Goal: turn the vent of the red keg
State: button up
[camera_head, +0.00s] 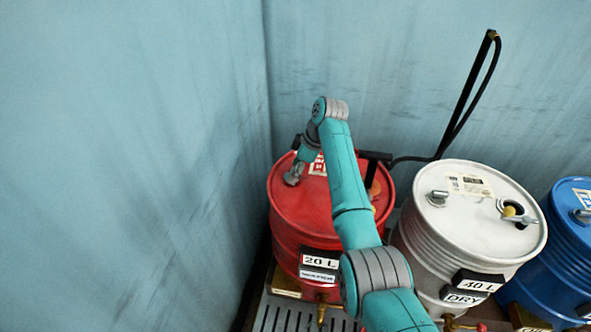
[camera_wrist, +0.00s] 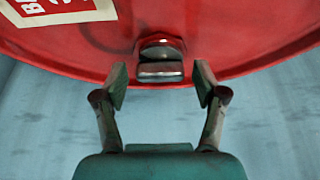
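The red keg (camera_head: 288,212) stands at the left of the row in the head view, with a 20 L plate on its side. In the wrist view its red lid (camera_wrist: 230,38) fills the top. The vent (camera_wrist: 160,68), a grey metal fitting, sits near the lid's rim. My gripper (camera_wrist: 160,84) is open, with one finger on each side just short of the vent. A gap shows between each fingertip and the vent. In the head view my arm reaches over the keg and bends down to the lid's left side, where the fingers are hard to make out.
A white keg (camera_head: 415,240) marked 40 L stands close on the right, and a blue keg (camera_head: 560,245) beyond it. A black bent bar (camera_head: 466,100) rises behind the white keg. Bluish walls (camera_head: 130,150) close in at left and behind. A slatted grate (camera_head: 285,316) lies below.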

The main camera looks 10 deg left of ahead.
dwell(0.3)
jog(key=v, duration=1.2)
jog(key=shift+s, duration=0.2)
